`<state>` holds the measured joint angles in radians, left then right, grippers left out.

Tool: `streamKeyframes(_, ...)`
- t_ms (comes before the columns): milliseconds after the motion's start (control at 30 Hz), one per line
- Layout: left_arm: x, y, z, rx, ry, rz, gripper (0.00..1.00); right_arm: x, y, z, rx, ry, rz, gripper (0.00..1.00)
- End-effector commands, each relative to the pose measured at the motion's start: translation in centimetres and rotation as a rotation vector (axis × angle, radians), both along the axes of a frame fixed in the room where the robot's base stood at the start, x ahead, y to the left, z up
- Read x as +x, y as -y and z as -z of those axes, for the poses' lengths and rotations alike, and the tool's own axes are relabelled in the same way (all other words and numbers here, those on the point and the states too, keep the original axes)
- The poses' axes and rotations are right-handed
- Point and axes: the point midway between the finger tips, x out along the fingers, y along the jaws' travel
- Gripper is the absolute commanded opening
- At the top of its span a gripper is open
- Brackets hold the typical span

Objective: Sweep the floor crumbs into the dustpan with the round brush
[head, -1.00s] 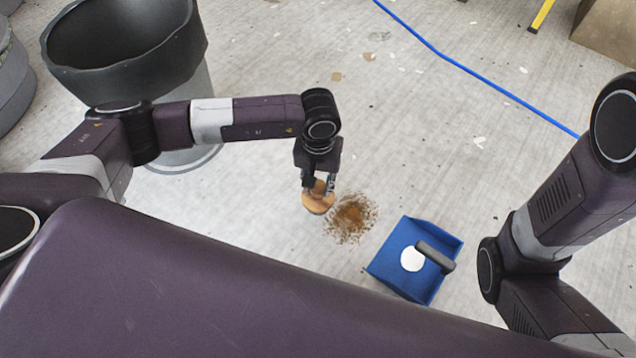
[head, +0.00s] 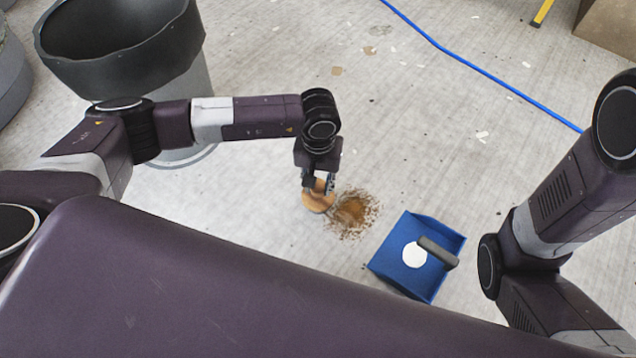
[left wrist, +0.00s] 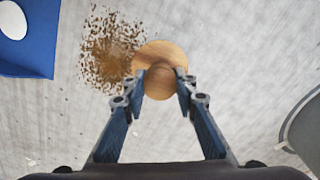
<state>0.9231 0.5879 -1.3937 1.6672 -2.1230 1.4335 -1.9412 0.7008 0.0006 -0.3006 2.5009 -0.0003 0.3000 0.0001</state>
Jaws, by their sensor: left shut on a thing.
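My left gripper (head: 318,184) is shut on the round brush (head: 317,201), a wooden disc with a knob. In the left wrist view the two fingers (left wrist: 161,84) clasp the knob of the brush (left wrist: 161,52). The brown crumbs (head: 354,212) lie in a loose patch on the floor, right beside the brush; they also show in the left wrist view (left wrist: 110,50). The blue dustpan (head: 391,257) with a grey handle lies on the floor to the right of the crumbs, and its corner shows in the left wrist view (left wrist: 37,55). My right gripper is out of view.
A large dark-rimmed grey bin (head: 125,60) stands at the upper left. A blue hose (head: 470,69) runs across the floor at the upper right, near a cardboard-coloured box (head: 607,28). Pale scraps are scattered about. The floor between crumbs and dustpan is mostly clear.

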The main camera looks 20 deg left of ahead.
Motion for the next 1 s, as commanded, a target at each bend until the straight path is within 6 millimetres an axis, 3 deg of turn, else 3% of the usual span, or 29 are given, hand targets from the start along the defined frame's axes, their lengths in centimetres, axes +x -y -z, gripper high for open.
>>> streamKeyframes(1000, 0.0, 0.1, 2.4, -0.001, 0.000, 0.000, 0.07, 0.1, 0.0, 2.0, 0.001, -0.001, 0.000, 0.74)
